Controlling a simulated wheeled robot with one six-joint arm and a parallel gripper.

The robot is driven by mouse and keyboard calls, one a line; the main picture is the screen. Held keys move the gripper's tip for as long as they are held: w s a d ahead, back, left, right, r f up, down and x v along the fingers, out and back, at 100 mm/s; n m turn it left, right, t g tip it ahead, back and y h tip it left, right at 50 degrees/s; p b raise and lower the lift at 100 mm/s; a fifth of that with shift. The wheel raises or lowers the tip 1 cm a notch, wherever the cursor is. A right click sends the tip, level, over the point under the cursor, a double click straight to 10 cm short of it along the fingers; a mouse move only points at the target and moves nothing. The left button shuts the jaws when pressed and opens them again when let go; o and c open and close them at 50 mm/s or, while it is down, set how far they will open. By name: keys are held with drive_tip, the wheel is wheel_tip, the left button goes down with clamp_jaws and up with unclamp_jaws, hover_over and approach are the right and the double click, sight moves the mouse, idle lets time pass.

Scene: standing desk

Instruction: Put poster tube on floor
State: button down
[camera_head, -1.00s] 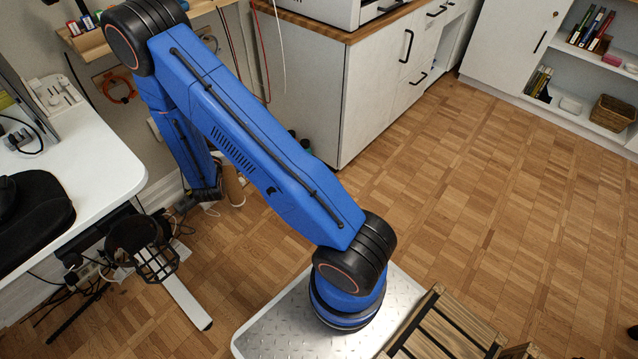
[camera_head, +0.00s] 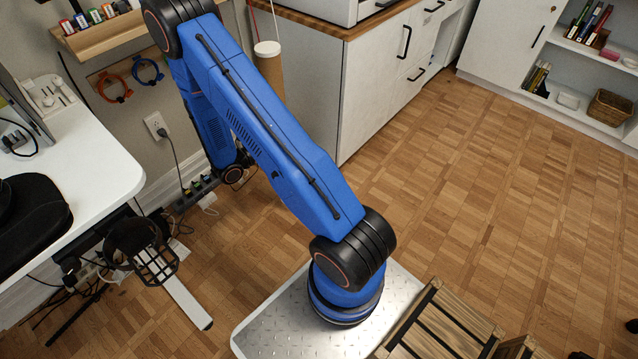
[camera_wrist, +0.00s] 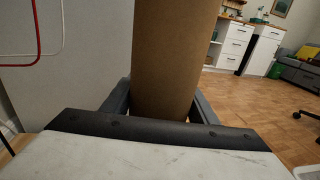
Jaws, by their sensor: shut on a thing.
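The poster tube (camera_head: 269,72) is a brown cardboard cylinder with a white cap on top. In the head view it stands about upright beside the white cabinet, its lower part hidden behind my blue arm. In the wrist view the tube (camera_wrist: 168,55) fills the upper middle, between the two dark fingers of my gripper (camera_wrist: 162,106). My gripper is shut on the tube. In the head view my gripper is hidden behind the arm. The parquet floor (camera_head: 450,190) is in view; the tube's lower end is not visible.
A white cabinet (camera_head: 375,100) with a wooden top is right of the tube. A white desk (camera_head: 95,150) is at left, with a black mesh basket (camera_head: 152,262) and cables below. A wooden crate (camera_head: 440,325) is at the front. The floor at right is broadly clear.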

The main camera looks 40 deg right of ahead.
drive_tip(key=shift+m+g, duration=0.3)
drive_tip(key=shift+g, duration=0.1)
drive_tip(key=d, duration=1.9)
drive_tip(key=shift+w+d, duration=0.2)
drive_tip(key=shift+d, duration=0.15)
drive_tip(key=shift+d+f, duration=0.15)
drive_tip(key=shift+f, duration=3.2)
drive_tip(key=shift+d+f, duration=0.1)
drive_tip(key=shift+f, duration=0.2)
drive_tip(key=c, duration=1)
unclamp_jaws()
